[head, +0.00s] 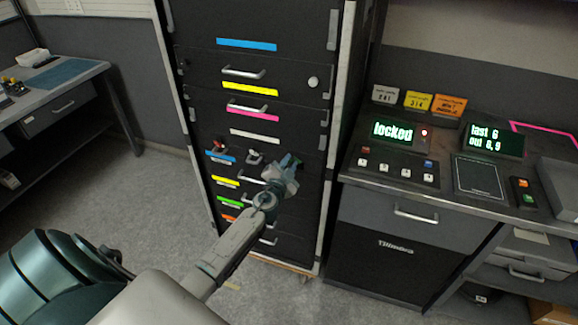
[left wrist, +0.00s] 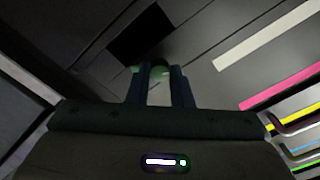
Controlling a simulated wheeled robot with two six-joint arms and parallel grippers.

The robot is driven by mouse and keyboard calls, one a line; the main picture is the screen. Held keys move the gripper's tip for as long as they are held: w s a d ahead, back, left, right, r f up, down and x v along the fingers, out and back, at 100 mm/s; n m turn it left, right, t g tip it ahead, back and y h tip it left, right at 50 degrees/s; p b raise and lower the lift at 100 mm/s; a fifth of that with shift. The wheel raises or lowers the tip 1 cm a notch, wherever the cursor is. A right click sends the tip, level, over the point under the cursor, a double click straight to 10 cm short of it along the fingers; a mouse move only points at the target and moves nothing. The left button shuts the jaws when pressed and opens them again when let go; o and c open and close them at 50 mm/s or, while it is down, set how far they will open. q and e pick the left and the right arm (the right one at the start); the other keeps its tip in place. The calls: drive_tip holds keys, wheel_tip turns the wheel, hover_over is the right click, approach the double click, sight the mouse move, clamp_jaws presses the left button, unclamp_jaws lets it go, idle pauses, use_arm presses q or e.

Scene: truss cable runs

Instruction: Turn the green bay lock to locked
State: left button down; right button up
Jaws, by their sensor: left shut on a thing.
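The dark rack (head: 275,125) stands in the middle of the head view, with coloured strips down its front. My left gripper (head: 290,163) is up against the right part of the rack front, about halfway down. In the left wrist view the two fingers of my left gripper (left wrist: 160,80) are shut on a small greenish piece, the green bay lock (left wrist: 159,70), at the rack face. Its turn angle is hard to read. In the head view the gripper covers the lock. My right gripper is in neither view.
A green strip (head: 229,202) marks a low drawer. Handles stick out of the rack front. A console (head: 430,180) at the right has one display (head: 393,132) reading "locked" beside a red light, and another display (head: 487,138). A workbench (head: 50,80) stands at the left; the floor between is clear.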

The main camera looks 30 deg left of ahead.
use_arm(q)
drive_tip(key=m, duration=0.3)
drive_tip(key=shift+f, duration=0.1)
drive_tip(key=m, duration=0.3)
drive_tip(key=shift+m+b, duration=0.3)
drive_tip(key=shift+b, duration=0.05)
drive_tip(key=m, duration=0.4)
drive_tip(key=shift+m, duration=0.4)
drive_tip(key=shift+f+m, duration=0.1)
drive_tip(key=shift+m, duration=0.3)
drive_tip(key=c, duration=1.3)
unclamp_jaws()
